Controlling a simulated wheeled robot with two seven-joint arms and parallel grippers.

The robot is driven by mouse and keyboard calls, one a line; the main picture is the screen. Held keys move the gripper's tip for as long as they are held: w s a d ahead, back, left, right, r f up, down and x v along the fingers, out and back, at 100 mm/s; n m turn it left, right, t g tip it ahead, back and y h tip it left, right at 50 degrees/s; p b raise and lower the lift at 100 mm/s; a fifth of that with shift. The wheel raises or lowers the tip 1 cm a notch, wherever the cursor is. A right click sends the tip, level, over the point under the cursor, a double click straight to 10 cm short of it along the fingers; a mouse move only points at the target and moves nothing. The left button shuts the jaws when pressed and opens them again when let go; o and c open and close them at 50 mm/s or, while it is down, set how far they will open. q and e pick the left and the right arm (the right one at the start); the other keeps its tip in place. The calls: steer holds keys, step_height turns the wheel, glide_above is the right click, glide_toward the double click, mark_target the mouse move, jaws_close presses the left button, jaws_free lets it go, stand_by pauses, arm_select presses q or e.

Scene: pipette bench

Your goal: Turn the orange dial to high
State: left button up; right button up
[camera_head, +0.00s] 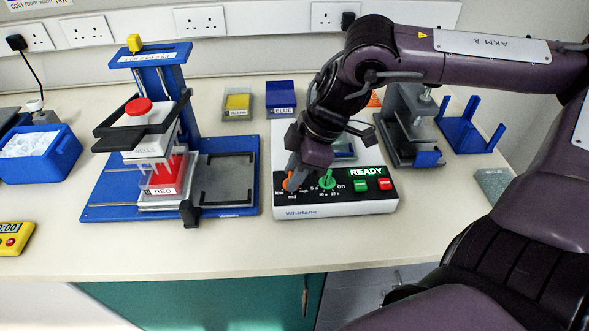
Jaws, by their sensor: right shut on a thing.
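The orange dial (288,185) is at the front left of the white machine's panel, with small white setting labels around it. My right gripper (292,172) reaches down from above and is shut on the dial. The gripper and wrist cover much of the dial, so I cannot tell which setting it points to. The white machine (325,211) has a black panel with a green lit READY sign (367,172). My left gripper is not in view.
A green dial (327,181) sits just right of the orange one, then a green button (360,186) and a red button (384,184). A blue stand (95,212) with a pipetting head is to the left. A blue bin (35,168) stands at far left. The front bench strip is clear.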

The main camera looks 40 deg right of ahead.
steer(key=shift+n, duration=0.3)
steer(key=n, duration=0.1)
steer(key=n+g+b, duration=0.1)
steer(key=n, duration=0.1)
steer(key=shift+w+d+f+n+y, duration=0.1)
steer(key=shift+w+n+y, duration=0.05)
steer(key=shift+n+y, duration=0.15)
steer(key=n+g+b, duration=0.1)
steer(key=n, duration=0.1)
steer(key=shift+w+n+g, duration=0.1)
steer(key=shift+n+g, duration=0.2)
steer(key=shift+n, duration=0.1)
steer(key=n, duration=0.2)
steer(key=n+g+b, duration=0.1)
steer(key=n, duration=0.1)
steer(key=shift+w+n+g, duration=0.1)
steer(key=shift+n+g, duration=0.2)
steer(key=shift+n, duration=0.1)
steer(key=o, duration=1)
